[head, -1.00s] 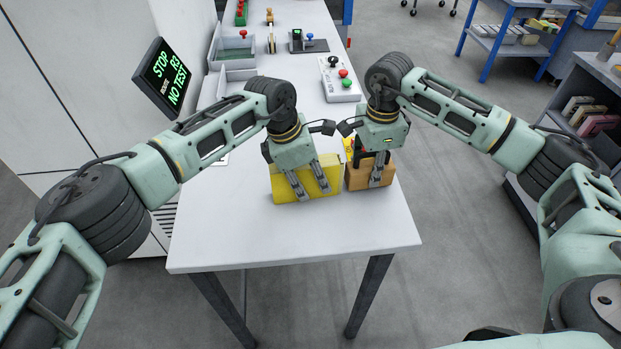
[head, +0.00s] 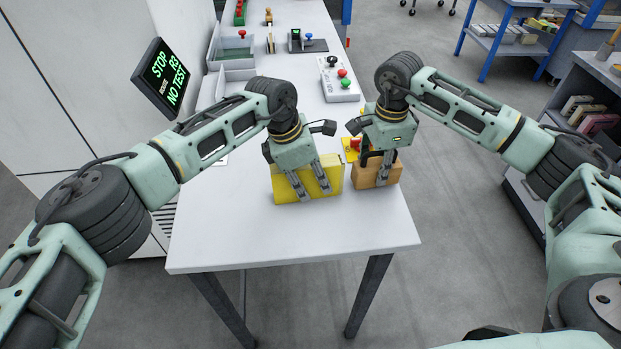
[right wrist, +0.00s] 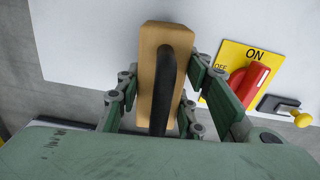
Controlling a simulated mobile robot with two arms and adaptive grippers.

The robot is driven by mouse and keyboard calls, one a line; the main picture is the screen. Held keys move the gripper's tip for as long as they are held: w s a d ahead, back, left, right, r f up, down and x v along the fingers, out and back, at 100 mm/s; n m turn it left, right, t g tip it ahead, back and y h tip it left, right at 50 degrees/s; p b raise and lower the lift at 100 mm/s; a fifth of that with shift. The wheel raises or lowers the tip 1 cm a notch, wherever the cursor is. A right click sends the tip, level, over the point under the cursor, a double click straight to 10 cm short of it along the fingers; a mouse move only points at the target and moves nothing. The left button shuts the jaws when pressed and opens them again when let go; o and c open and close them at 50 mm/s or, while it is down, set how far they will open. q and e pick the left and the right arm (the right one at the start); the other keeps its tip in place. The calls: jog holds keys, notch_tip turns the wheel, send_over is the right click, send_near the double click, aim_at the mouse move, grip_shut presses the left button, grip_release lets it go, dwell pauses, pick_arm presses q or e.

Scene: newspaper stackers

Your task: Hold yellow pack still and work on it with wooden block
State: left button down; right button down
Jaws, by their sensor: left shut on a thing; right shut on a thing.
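The yellow pack (head: 326,183) stands on the white table near its front part. My left gripper (head: 312,195) is shut on the yellow pack from above. The wooden block (head: 364,178) is tan with a black handle and is right of the pack, with a small gap between them. My right gripper (head: 382,180) is shut on the wooden block. In the right wrist view the block (right wrist: 150,75) sits between the fingers of my right gripper (right wrist: 160,95), with its black handle (right wrist: 166,90) along it. I cannot tell whether the block touches the table.
A yellow ON/OFF plate with a red switch (right wrist: 249,82) is just behind the block. Further back on the white table (head: 290,240) are a button box (head: 339,80), a grey tray (head: 232,55) and small fixtures. A screen (head: 165,77) reads STOP, NO TEST. The front table area is clear.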

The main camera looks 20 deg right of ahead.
pick_arm(q)
jog(key=shift+a, duration=0.1)
pick_arm(e)
jog(key=shift+s+d, duration=0.1)
jog(key=shift+d, duration=0.55)
pick_arm(q)
jog(key=shift+w, duration=0.1)
pick_arm(e)
jog(key=shift+r, duration=0.1)
jog(key=shift+r, duration=3.45)
pick_arm(q)
jog(key=c, duration=1.2)
grip_release()
jog(key=v, duration=1.2)
